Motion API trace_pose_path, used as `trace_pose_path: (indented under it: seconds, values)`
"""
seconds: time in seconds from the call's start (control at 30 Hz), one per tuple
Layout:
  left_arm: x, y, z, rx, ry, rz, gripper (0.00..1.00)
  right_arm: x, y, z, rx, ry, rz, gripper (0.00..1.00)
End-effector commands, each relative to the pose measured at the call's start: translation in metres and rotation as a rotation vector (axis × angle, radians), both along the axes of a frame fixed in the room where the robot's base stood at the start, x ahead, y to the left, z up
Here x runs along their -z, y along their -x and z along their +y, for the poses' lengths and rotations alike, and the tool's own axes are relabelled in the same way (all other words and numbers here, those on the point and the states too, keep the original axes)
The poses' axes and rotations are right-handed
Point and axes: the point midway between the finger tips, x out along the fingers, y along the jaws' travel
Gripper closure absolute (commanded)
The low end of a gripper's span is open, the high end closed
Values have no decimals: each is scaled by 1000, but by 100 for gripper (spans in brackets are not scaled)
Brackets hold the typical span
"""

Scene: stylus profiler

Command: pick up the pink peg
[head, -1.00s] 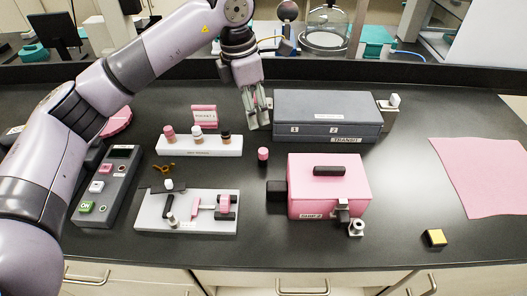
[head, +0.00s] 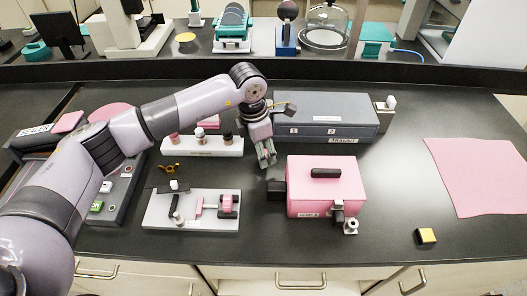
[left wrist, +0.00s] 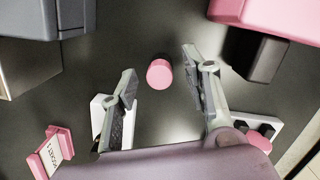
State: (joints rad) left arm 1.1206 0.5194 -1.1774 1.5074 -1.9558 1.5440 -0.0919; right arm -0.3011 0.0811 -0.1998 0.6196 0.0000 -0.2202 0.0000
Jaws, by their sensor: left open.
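The loose pink peg (left wrist: 159,73) is a short pink cylinder on the black bench. In the left wrist view it shows between my open fingertips, with a gap on both sides. In the head view now my left gripper (head: 267,160) hides it. This gripper is open, points down and is empty, over the bench between the white rack (head: 205,150) and the pink box (head: 345,192). I cannot tell how high the fingertips are above the peg. My right gripper is not in view.
The grey transit case (head: 350,125) stands behind the gripper. A black block (head: 275,190) juts from the pink box's left side. A light fixture plate (head: 160,213) lies front left. A pink sheet (head: 475,175) and a yellow-topped block (head: 426,237) lie right. Bench between is clear.

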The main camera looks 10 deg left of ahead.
Motion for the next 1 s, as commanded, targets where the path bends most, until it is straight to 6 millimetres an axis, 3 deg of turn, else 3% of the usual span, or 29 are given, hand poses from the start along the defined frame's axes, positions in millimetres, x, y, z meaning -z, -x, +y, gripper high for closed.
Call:
trace_pose_path:
  seconds: [0.2,0.83,1.0]
  values:
    - [1,0,0,0,0,-1,57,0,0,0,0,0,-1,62]
    - [0,0,0,0,0,-1,99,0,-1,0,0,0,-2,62]
    - [0,-1,0,0,0,-1,100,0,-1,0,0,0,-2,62]
